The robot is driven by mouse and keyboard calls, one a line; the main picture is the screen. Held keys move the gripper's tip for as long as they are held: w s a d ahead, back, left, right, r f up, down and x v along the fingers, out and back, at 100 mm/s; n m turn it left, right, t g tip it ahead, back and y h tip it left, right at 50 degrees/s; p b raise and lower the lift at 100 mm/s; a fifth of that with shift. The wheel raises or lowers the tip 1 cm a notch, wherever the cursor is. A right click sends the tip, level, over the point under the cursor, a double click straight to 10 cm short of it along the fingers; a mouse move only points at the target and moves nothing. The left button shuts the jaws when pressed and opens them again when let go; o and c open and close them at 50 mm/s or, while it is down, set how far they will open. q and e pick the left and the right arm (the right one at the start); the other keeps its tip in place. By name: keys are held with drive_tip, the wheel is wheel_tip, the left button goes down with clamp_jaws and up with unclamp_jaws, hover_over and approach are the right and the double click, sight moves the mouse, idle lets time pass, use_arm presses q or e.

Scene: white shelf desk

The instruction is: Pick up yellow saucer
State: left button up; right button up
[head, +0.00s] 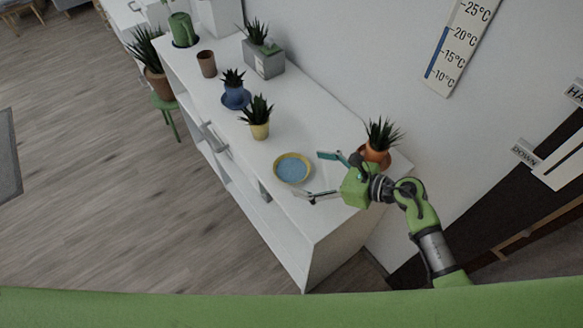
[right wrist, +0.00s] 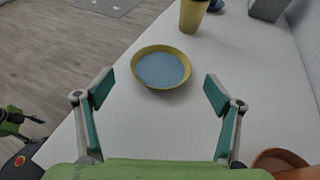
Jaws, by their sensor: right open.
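The yellow saucer (head: 292,168) has a yellow rim and a blue inside. It lies on the white desk top near the front edge, and it also shows in the right wrist view (right wrist: 161,68). My right gripper (head: 319,175) is open and empty, just right of the saucer in the head view. In the right wrist view its two teal fingertips (right wrist: 158,92) are wide apart, with the saucer ahead and between their lines, not touched. My left gripper cannot be made out in the head view.
A yellow potted plant (head: 260,128) stands just behind the saucer, with a blue pot on a blue saucer (head: 236,99) farther back. An orange potted plant (head: 375,152) stands close beside my right gripper. The wall borders the desk on the right.

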sight(283, 166)
drive_tip(key=p+x, duration=0.1)
drive_tip(key=x, duration=0.4)
drive_tip(key=shift+w+a, duration=0.1)
drive_tip(key=shift+w, duration=0.1)
drive_tip(key=c, duration=1.2)
